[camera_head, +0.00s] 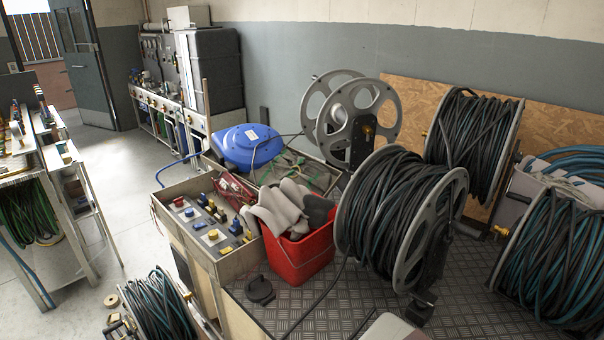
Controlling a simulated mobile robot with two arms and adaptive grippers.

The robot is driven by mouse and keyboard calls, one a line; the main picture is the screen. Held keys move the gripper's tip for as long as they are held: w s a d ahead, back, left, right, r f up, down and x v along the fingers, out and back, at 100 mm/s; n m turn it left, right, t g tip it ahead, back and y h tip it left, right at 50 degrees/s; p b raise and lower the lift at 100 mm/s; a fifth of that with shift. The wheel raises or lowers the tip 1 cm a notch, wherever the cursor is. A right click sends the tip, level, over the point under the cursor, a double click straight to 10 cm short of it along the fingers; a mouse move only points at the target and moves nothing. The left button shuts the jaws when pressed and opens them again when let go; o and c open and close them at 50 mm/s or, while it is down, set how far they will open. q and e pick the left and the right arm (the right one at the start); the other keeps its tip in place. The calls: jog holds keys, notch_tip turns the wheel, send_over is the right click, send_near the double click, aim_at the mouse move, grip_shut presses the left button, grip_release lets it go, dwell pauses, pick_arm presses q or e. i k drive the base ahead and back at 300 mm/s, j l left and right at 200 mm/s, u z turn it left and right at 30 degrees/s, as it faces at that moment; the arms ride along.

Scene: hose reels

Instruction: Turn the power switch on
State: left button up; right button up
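No power switch can be told for certain in the head view. A black round object (260,290) lies on the metal deck in front of the box.
A red bucket (298,262) with grey cloth-like items stands right of the box. Large hose reels (395,215) fill the right side of the checker-plate deck (310,305). A blue hose reel case (246,147) sits behind. A shelf (50,165) stands left; open floor (125,190) lies between.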

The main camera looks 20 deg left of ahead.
aim_at(179, 202)
jog(key=u, duration=1.35)
